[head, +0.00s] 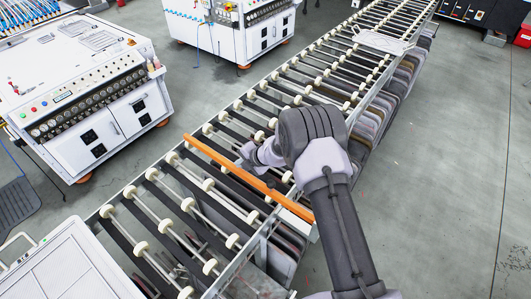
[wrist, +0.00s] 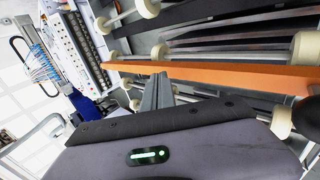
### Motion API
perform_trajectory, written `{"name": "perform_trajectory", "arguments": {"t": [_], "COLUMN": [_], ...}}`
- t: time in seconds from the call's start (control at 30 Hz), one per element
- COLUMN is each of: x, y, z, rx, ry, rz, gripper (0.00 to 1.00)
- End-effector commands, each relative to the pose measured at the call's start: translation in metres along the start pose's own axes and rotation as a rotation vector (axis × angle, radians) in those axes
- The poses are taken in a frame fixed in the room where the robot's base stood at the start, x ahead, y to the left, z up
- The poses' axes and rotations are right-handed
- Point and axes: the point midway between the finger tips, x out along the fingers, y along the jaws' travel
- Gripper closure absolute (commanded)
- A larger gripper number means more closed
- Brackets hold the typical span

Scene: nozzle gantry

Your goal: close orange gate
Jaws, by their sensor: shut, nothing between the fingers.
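The orange gate (head: 237,171) is a long bar lying across the roller conveyor in the head view, running from its far left side to its near right side. In the wrist view the orange bar (wrist: 230,74) crosses the frame sideways just beyond my fingers. My gripper (head: 246,152) is shut and empty, close beside the bar on its far side. In the wrist view the shut fingers (wrist: 158,88) reach up to the bar's edge. I cannot tell whether they touch it. My arm hides part of the conveyor near the bar.
The roller conveyor (head: 188,205) runs from the lower left to the upper right, with white wheels on rods. White machines (head: 88,100) with knobs stand to the left, and another (head: 240,30) stands behind. Grey floor (head: 440,180) is clear on the right.

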Motion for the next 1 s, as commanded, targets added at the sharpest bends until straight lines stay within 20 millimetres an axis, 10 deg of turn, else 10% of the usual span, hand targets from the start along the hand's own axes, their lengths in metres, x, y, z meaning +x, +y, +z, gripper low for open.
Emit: {"name": "perform_trajectory", "arguments": {"t": [0.4,0.77,0.87,1.0], "x": [-0.114,-0.138,-0.154,-0.216], "y": [0.006,0.007,0.017,0.027], "z": [0.001,0.0,-0.005,-0.041], "rx": [0.001,-0.014,-0.218,-0.946], "ry": [-0.006,-0.005,-0.002,0.006], "rz": [0.015,0.019,0.038,0.06], "gripper": [1.0,1.0,1.0,1.0]}}
